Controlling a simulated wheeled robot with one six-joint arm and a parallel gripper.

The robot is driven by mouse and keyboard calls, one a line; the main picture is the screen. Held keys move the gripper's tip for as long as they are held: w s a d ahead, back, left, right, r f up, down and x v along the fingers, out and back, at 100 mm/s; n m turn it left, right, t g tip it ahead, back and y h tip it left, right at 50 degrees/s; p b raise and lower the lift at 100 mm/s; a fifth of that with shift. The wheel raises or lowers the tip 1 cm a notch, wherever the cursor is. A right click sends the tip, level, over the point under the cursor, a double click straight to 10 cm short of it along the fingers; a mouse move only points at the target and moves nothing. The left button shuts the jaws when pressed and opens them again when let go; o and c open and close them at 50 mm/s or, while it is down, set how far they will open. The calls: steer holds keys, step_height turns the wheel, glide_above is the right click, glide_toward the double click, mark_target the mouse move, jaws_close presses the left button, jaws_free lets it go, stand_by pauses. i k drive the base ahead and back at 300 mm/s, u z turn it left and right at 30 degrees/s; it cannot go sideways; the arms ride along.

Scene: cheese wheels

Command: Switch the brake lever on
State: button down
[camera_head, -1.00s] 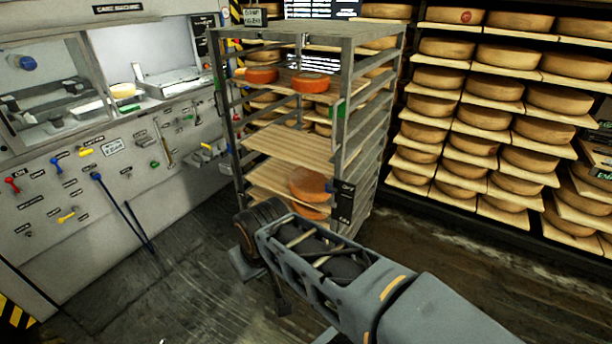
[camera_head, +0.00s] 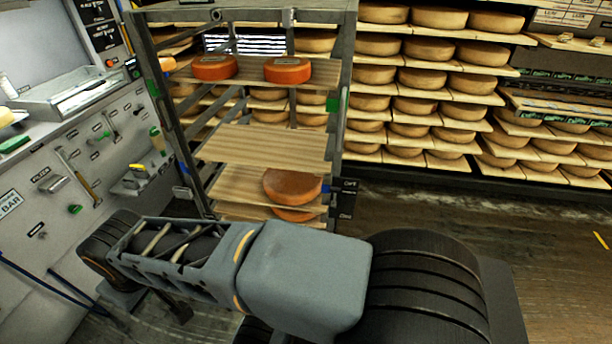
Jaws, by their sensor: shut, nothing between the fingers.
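I cannot single out the brake lever for sure. A dark label plate (camera_head: 346,198), too small to read fully, is on the right front post of the metal rack (camera_head: 340,120), beside a small blue part (camera_head: 326,188). Several small coloured handles are on the grey machine panel (camera_head: 60,225) at the left, among them a green one (camera_head: 75,209). My arm (camera_head: 300,270) stretches left across the front of the rack in the picture. Its jaws are not seen; the arm's far end is hidden below and behind its links.
The rack holds wooden shelves with orange cheese wheels (camera_head: 287,70). Shelves of cheese wheels (camera_head: 435,78) line the back wall. A blue-handled rod (camera_head: 50,285) leans at the lower left. The wooden floor (camera_head: 500,225) at the right is open.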

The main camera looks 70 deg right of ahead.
mark_target(335, 190)
steer(key=z, duration=0.45)
steer(key=i, duration=0.85)
steer(key=z, duration=1.25)
steer(key=i, duration=0.5)
steer(key=z, duration=0.4)
